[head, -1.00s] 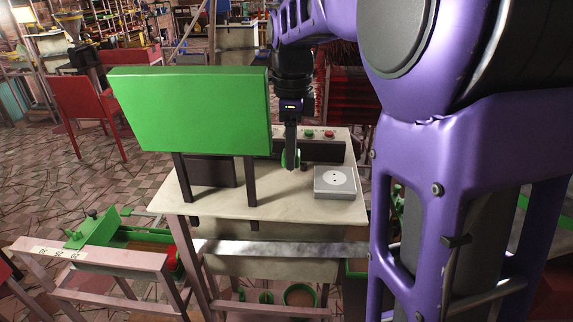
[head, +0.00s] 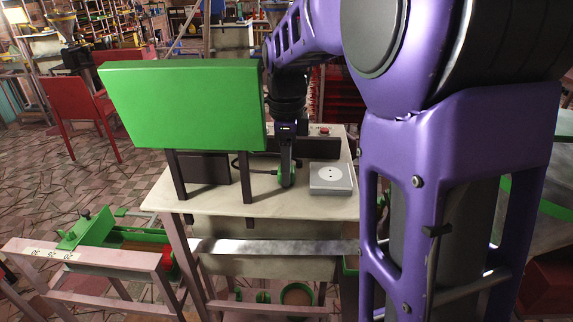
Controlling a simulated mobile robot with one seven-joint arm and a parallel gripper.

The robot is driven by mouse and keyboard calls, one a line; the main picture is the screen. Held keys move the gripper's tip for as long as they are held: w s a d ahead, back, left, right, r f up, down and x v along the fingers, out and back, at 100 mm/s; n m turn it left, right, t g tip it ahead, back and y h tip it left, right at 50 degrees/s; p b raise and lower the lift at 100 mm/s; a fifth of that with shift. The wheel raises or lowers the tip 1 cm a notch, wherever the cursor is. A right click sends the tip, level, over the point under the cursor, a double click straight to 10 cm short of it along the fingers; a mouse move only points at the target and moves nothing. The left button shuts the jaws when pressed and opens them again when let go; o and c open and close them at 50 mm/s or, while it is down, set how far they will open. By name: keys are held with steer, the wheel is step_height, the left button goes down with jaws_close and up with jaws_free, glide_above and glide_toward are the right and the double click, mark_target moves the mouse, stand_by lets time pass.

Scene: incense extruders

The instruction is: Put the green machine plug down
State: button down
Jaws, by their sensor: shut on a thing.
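The green machine plug (head: 279,173) shows as a small green round piece at my gripper (head: 286,178), just above or at the surface of the pale table (head: 215,203). A dark cable runs from it to the left. My gripper points down and is shut on the plug; its fingers hide part of it. I cannot tell whether the plug touches the table. A grey socket box (head: 331,178) with a round white face sits on the table just right of my gripper.
A large green panel (head: 182,105) on dark legs stands at the table's left side, close to my gripper. A dark control box with a red button (head: 324,132) lies behind. The table's front strip is clear.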

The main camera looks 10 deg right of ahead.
steer(key=shift+c, duration=2.1)
jaws_free()
step_height(320, 180, up, 13)
steer(key=p, duration=0.2)
steer(key=shift+r, duration=0.15)
